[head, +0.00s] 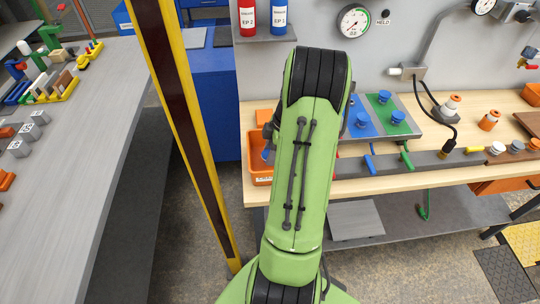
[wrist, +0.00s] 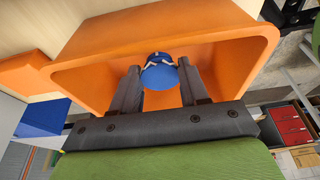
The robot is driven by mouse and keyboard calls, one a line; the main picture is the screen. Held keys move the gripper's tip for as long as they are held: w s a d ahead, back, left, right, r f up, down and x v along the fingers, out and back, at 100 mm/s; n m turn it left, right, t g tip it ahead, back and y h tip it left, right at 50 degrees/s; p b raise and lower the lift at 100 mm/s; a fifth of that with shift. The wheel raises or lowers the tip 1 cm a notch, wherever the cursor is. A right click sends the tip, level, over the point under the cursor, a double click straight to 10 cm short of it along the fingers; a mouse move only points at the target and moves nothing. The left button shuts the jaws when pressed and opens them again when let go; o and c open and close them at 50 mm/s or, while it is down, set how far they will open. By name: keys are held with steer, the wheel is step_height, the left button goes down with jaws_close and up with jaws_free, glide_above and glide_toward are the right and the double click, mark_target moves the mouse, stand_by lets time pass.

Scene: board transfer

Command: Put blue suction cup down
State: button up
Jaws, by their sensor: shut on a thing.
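The blue suction cup (wrist: 160,76) is between the two fingers of my gripper (wrist: 159,68) in the wrist view. My gripper is shut on it. The cup shows against the inside of an orange bin (wrist: 95,72); I cannot tell whether it touches the bin. In the head view, the orange bin (head: 258,172) is at the left end of the wooden bench, and my green arm hides most of my gripper and part of the bin.
A blue plate and a green plate (head: 398,128) with blue knob-like parts lie on the bench (head: 460,172) to the right. Orange and white parts (head: 488,121) stand farther right. A yellow-black post (head: 185,110) rises left of my arm. A grey table (head: 85,190) is beyond it.

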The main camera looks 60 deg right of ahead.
steer(key=shift+f, duration=0.65)
steer(key=o, duration=1.2)
steer(key=shift+c, duration=0.2)
steer(key=shift+r, duration=0.1)
